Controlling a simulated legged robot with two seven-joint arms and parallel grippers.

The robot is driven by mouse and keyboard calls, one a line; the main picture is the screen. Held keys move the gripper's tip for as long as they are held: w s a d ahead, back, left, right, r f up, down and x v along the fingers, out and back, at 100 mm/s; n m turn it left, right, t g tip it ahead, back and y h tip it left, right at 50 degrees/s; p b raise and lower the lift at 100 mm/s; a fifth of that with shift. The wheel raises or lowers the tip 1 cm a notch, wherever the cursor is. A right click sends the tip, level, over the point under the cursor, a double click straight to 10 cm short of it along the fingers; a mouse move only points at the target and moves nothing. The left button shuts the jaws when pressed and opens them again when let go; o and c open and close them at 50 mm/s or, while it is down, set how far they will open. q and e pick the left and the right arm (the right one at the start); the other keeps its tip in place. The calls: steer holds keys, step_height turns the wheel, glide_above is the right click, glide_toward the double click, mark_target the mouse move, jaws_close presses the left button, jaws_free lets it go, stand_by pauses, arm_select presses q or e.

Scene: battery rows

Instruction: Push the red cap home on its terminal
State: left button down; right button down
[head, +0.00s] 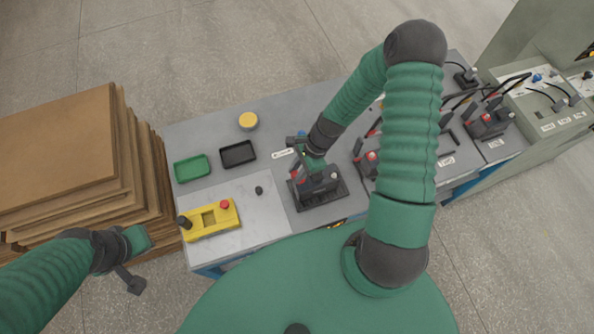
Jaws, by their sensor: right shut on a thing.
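A dark battery (321,182) stands in a black tray (322,203) at the middle of the bench. My right gripper (303,170) reaches down over the battery's left end. It is shut on what looks like the red cap (296,176), a small red patch beside the battery's top. Its fingertips and the terminal there are mostly hidden, so I cannot tell how far the cap sits on it. A grey terminal (334,176) shows at the battery's right end.
On the bench's left part are a green tray (192,168), a black tray (238,154), a yellow tub (248,120), a small black cap (259,190) and a yellow fixture (210,219). More batteries with cables (490,122) stand to the right. Stacked cardboard (60,150) is at left.

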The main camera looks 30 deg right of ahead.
steer(key=shift+d+f+b, duration=0.3)
steer(key=shift+d+f, duration=0.3)
steer(key=shift+d, duration=0.3)
arm_select(q)
steer(key=shift+d+f, duration=0.35)
steer(key=shift+d, duration=0.15)
arm_select(e)
steer(key=shift+d+f, duration=0.1)
steer(key=shift+f, duration=0.05)
arm_select(q)
steer(key=shift+a+f, duration=0.1)
steer(key=shift+a, duration=0.2)
steer(key=shift+d, duration=0.15)
arm_select(e)
steer(key=shift+f, duration=0.1)
steer(key=shift+s+f+b, duration=0.1)
steer(key=shift+f+b, duration=0.2)
steer(key=shift+b, duration=0.1)
arm_select(q)
steer(key=shift+s+f, duration=0.15)
arm_select(e)
steer(key=shift+s, duration=0.1)
steer(key=shift+f, duration=0.1)
